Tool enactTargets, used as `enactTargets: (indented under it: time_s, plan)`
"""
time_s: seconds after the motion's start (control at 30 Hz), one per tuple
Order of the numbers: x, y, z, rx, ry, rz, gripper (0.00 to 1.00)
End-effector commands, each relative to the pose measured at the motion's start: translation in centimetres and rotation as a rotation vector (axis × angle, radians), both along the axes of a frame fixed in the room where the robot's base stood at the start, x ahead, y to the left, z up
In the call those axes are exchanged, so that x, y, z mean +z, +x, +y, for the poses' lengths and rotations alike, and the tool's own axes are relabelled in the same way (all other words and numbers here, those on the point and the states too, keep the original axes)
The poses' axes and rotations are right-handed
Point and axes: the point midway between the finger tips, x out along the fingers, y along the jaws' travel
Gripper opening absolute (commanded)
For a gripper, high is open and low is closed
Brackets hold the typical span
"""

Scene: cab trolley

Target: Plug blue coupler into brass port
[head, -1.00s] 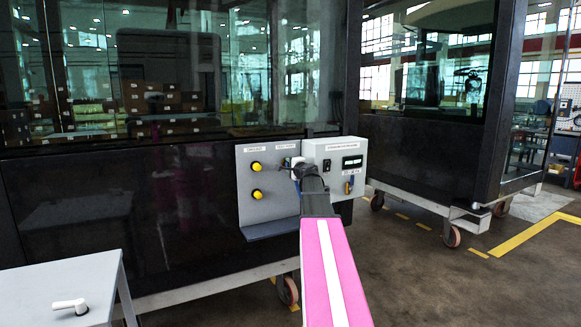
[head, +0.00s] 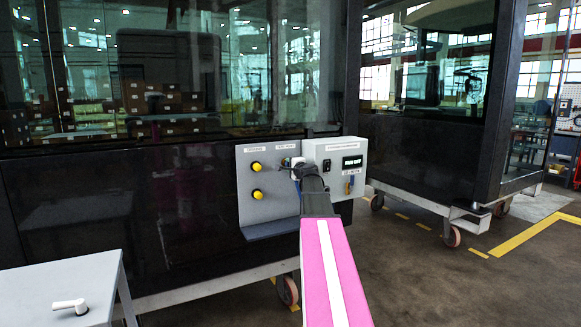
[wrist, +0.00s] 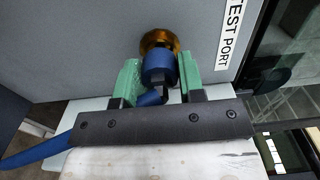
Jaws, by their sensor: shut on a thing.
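In the wrist view the blue coupler (wrist: 158,68) sits between the green fingertips of my gripper (wrist: 160,82). My gripper is shut on it. The coupler's far end is up against the brass port (wrist: 160,40), whose rim shows around and above it. How deep the coupler sits in the port is hidden by its own body. A "TEST PORT" label is right of the port. In the head view my gripper (head: 291,168) is at the grey panel (head: 270,212), and my arm hides the port and coupler.
Yellow knobs (head: 256,168) stick out on the panel's left side. A white box (head: 335,150) with a display (head: 352,161) adjoins it on the right. A blue hose (wrist: 38,150) runs off left in the wrist view. A grey table (head: 60,285) stands at lower left.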

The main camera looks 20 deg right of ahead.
Motion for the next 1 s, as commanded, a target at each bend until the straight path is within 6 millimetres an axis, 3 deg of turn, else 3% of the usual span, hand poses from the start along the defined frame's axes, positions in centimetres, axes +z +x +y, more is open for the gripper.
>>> enactTargets:
  time_s: [0.83, 0.87, 0.93, 1.0]
  plan:
    - [0.0, 1.1, 0.1, 0.000, 0.000, 0.000, 0.00]
    - [0.0, 1.0, 0.1, 0.000, 0.000, 0.000, 0.43]
    - [0.0, 1.0, 0.1, 0.000, 0.000, 0.000, 0.65]
    - [0.0, 1.0, 0.1, 0.000, 0.000, 0.000, 0.66]
